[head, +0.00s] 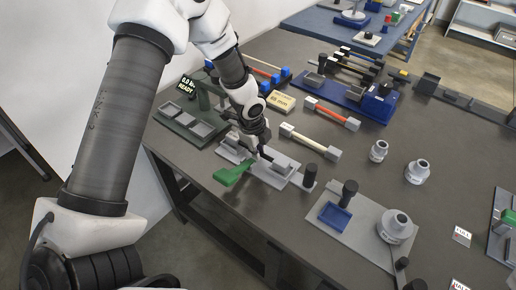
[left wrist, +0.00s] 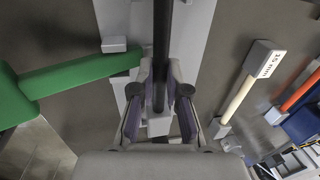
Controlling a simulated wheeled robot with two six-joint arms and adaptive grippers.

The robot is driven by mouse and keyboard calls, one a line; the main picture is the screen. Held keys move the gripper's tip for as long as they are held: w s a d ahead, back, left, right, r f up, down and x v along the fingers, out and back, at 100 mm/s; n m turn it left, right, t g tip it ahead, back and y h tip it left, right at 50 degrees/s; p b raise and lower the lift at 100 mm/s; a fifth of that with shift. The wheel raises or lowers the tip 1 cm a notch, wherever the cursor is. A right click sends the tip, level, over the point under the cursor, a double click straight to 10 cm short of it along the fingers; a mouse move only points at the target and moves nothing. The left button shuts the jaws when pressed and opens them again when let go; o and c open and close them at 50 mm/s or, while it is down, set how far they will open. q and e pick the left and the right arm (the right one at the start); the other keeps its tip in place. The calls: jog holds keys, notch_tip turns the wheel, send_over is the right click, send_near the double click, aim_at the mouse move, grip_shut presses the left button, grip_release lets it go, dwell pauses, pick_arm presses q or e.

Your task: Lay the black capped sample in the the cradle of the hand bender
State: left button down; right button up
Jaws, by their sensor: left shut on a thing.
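My left gripper (head: 262,148) is over the hand bender, a grey base plate (head: 274,178) with a green lever (head: 233,172) at its left. In the left wrist view the fingers (left wrist: 160,100) are closed around the black sample (left wrist: 163,35), a dark rod that runs up out of the picture. The green lever (left wrist: 75,73) lies to the left there, beside the light grey plate (left wrist: 195,45). A pale block (left wrist: 160,127) shows at the rod's near end. I cannot tell whether the rod touches the cradle. My right gripper does not show.
A cream sample (head: 308,142) and a red sample (head: 331,114) with grey end blocks lie behind the bender. A grey plate with a blue tray (head: 335,217) is in front right. Grey round fittings (head: 417,172) stand on the table at right.

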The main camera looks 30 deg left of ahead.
pick_arm(q)
jog(key=shift+f, duration=0.25)
dwell(0.3)
jog(key=c, duration=1.1)
grip_release()
